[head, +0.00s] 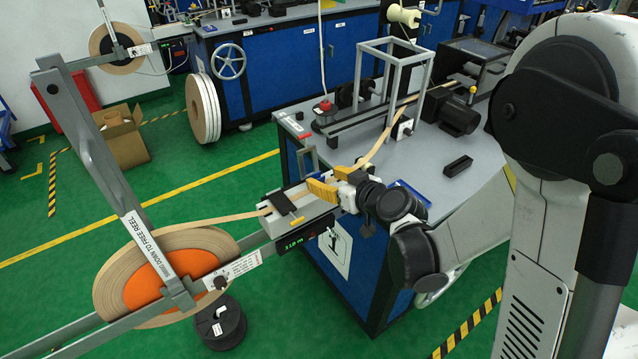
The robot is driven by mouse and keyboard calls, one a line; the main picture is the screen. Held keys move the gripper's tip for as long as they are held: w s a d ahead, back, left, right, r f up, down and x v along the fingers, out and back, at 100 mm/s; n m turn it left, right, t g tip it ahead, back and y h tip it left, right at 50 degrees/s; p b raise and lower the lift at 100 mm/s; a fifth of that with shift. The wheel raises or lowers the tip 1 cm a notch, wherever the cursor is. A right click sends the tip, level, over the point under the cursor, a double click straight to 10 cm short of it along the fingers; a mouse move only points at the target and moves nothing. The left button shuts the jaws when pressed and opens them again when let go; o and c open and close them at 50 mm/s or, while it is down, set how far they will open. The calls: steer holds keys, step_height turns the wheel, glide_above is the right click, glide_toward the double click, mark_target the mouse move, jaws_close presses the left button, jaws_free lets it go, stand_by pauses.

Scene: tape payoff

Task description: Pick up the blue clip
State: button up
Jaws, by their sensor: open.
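I cannot make out a separate blue clip with certainty. A flat blue item (413,191), possibly a shallow tray, lies on the grey bench top just right of my wrist, partly hidden by my arm. My gripper (333,181) has yellow fingers and is open over the right end of the pale metal block (313,209). The near finger hides part of the block. I see nothing held between the fingers. The blue item is on the wrist side, away from the fingertips.
Tan tape (221,219) runs from the orange-centred reel (115,284) past a black clamp (283,204) on the block. A swing arm (100,165) leans over the reel. A black block (458,166) and a metal frame (361,82) stand on the bench.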

mark_target(319, 175)
steer(key=b+x, duration=0.1)
steer(key=x, duration=0.2)
steer(key=shift+w+a, duration=0.1)
steer(key=shift+a, duration=0.1)
jaws_close()
steer(key=shift+r, duration=0.1)
